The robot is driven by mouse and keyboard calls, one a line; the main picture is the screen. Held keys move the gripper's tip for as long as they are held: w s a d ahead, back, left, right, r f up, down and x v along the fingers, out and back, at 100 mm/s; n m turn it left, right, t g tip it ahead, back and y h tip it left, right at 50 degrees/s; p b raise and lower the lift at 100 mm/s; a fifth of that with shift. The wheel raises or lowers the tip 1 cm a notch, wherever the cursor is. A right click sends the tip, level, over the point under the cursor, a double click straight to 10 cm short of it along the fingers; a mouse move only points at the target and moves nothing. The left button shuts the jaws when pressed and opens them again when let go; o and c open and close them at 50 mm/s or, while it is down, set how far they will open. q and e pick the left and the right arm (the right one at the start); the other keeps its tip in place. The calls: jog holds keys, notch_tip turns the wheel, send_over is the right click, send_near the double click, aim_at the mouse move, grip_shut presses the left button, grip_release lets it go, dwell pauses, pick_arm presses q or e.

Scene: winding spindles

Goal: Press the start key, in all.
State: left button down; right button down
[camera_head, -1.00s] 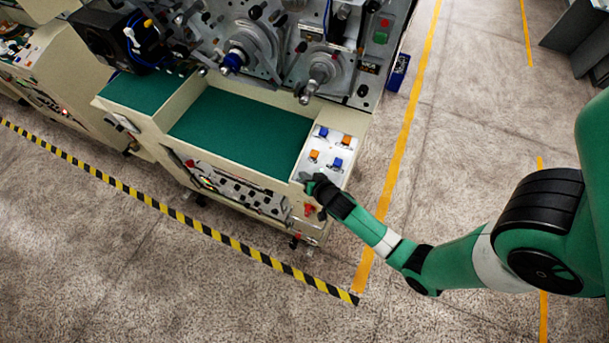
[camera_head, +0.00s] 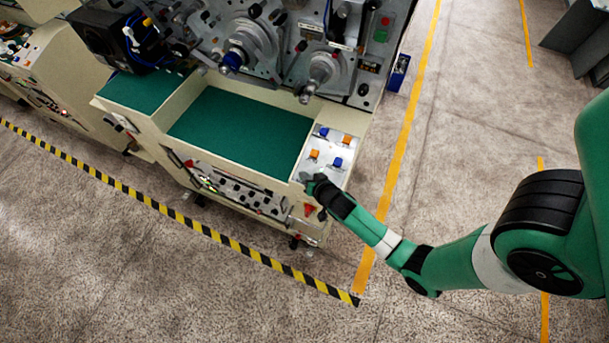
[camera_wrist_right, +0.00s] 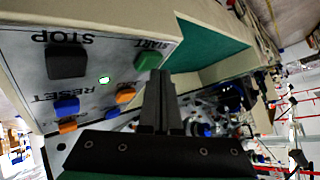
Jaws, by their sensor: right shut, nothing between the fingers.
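The green start key (camera_wrist_right: 149,60), labelled START, is on the white control panel (camera_wrist_right: 103,48) in the right wrist view. My right gripper (camera_wrist_right: 161,73) is shut and empty, with its fingertips right beside the lower right edge of the green key in that view. I cannot tell whether they touch it. In the head view my right gripper (camera_head: 307,180) is at the near edge of the panel (camera_head: 326,147) and hides the start key there. My left gripper is in neither view.
A black STOP key (camera_wrist_right: 67,61) sits left of the start key. Blue keys (camera_wrist_right: 66,105) and orange keys (camera_wrist_right: 125,95) are also on the panel. A green-floored recess (camera_head: 240,132) lies left of the panel, with spindles (camera_head: 318,72) behind.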

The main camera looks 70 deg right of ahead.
jog(key=shift+d+f+b, duration=0.1)
jog(key=shift+f+b, duration=0.35)
dwell(0.3)
dwell(0.3)
jog(key=shift+a+r+p, duration=0.25)
jog(key=shift+r+p, duration=0.45)
jog(key=shift+r, duration=0.15)
jog(key=r+p, duration=0.2)
jog(key=a+r+p, duration=0.1)
jog(key=r+p, duration=0.1)
jog(key=shift+a+r, duration=0.15)
jog(key=shift+r, duration=0.25)
jog(key=shift+w, duration=0.1)
dwell(0.4)
